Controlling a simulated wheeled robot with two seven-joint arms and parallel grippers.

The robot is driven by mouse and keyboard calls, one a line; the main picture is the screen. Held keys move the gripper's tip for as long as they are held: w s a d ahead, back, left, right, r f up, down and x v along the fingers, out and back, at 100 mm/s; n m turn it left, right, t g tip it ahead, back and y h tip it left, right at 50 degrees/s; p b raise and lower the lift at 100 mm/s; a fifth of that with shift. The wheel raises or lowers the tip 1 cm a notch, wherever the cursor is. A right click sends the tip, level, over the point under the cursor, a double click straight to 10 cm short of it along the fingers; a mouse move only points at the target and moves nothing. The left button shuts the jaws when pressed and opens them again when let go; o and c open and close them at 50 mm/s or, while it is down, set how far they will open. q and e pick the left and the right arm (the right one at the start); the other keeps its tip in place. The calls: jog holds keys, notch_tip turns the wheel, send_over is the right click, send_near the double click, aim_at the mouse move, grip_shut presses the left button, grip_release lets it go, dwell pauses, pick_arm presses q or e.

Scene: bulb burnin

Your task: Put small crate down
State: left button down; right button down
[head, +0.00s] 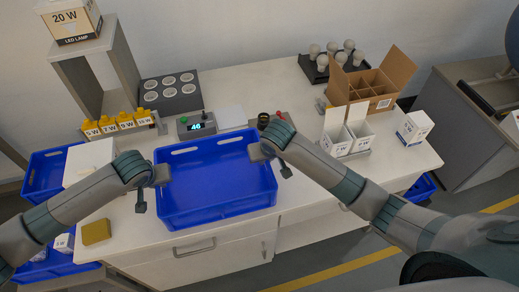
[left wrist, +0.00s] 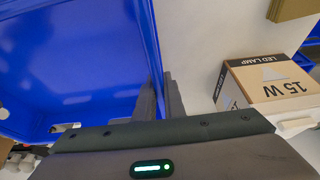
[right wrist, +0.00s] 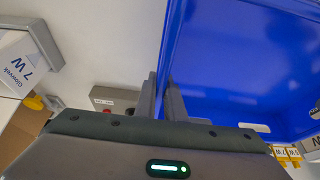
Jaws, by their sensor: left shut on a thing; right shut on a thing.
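The small crate (head: 215,178) is blue, open-topped and empty, and is held between my two grippers in the middle of the head view. My left gripper (head: 160,175) is shut on its left wall; the left wrist view shows the crate wall (left wrist: 150,50) between the fingers (left wrist: 166,97). My right gripper (head: 256,152) is shut on its right wall; the right wrist view shows the wall (right wrist: 172,50) between the fingers (right wrist: 160,97). The crate is over the white table (head: 290,95) near its front edge. I cannot tell whether its bottom touches the table.
Behind the crate stand a display box (head: 197,127) reading 46 and a grey tray with round holes (head: 170,93). A cardboard box (head: 375,80) and white cartons (head: 345,135) stand to the right. A yellow sponge-like block (head: 96,232) lies at the front left.

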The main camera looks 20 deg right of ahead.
pick_arm(q)
jog(key=shift+f, duration=0.35)
pick_arm(e)
jog(key=shift+f, duration=0.35)
pick_arm(q)
jog(key=c, duration=1.8)
grip_release()
jog(key=shift+r, duration=0.15)
jog(key=shift+c, duration=0.2)
pick_arm(e)
jog(key=c, duration=1.8)
grip_release()
jog(key=shift+r, duration=0.15)
jog(key=shift+c, duration=0.2)
pick_arm(q)
jog(key=shift+r, duration=0.15)
jog(key=v, duration=1.1)
jog(key=shift+s+r, duration=0.25)
jog(key=shift+r, duration=0.05)
pick_arm(e)
jog(key=shift+r, duration=0.15)
jog(key=v, duration=1.1)
jog(key=shift+s+r, duration=0.25)
jog(key=shift+r, duration=0.05)
